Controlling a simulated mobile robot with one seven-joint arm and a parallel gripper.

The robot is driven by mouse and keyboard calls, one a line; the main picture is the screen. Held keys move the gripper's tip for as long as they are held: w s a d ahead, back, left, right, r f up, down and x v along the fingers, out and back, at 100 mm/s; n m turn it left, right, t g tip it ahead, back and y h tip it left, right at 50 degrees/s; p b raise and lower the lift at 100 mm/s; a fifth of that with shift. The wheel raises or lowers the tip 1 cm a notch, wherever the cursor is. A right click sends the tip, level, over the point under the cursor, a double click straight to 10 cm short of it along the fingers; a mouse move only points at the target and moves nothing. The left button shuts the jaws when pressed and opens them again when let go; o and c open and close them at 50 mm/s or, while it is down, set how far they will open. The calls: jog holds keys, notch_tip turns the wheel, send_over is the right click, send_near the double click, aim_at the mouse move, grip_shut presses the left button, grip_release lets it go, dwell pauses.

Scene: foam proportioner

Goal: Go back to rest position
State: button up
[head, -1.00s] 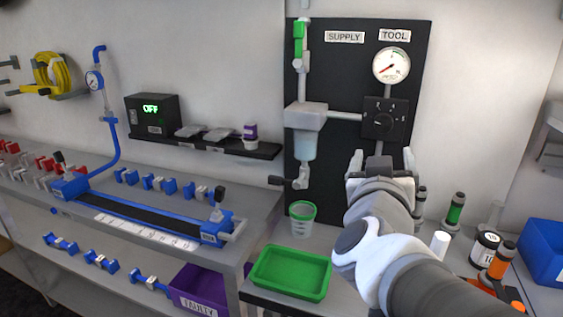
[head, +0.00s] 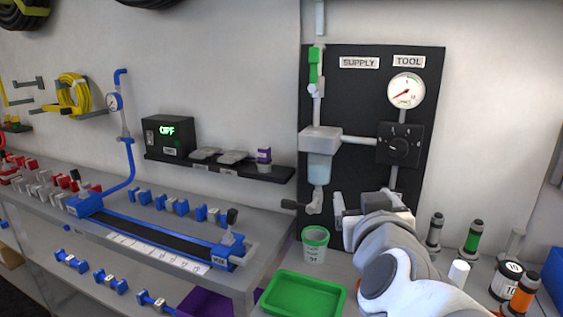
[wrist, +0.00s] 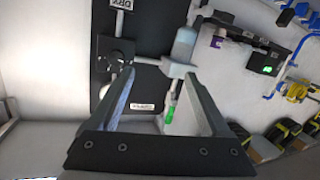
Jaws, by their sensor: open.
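My gripper (head: 362,212) is at the right of the head view, in front of the lower part of the black supply and tool panel (head: 432,105). In the wrist view my gripper (wrist: 158,82) shows two fingers spread apart with nothing held between them. The panel, with a round dial knob (wrist: 117,54) and a green-handled valve (wrist: 170,112), lies beyond the fingers in that view. My arm hides the lower right of the panel.
A green tray (head: 303,296) and a clear cup with a green rim (head: 315,246) stand on the bench left of my arm. Several dark cylinders, including a green-banded one (head: 472,238), stand to the right. A blue rail fixture (head: 150,235) is on the left bench.

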jog(key=s+a+f+n+g+y, duration=0.2)
jog(key=s+a+f+g+y, duration=0.3)
jog(key=f, duration=0.3)
jog(key=s+d+f+m+g+h, duration=0.25)
jog(key=s+d+f+g, duration=0.3)
jog(key=s, duration=0.35)
notch_tip(320, 180, up, 13)
jog(key=p, duration=1.2)
jog(key=shift+r+p, duration=0.2)
jog(key=shift+p, duration=0.2)
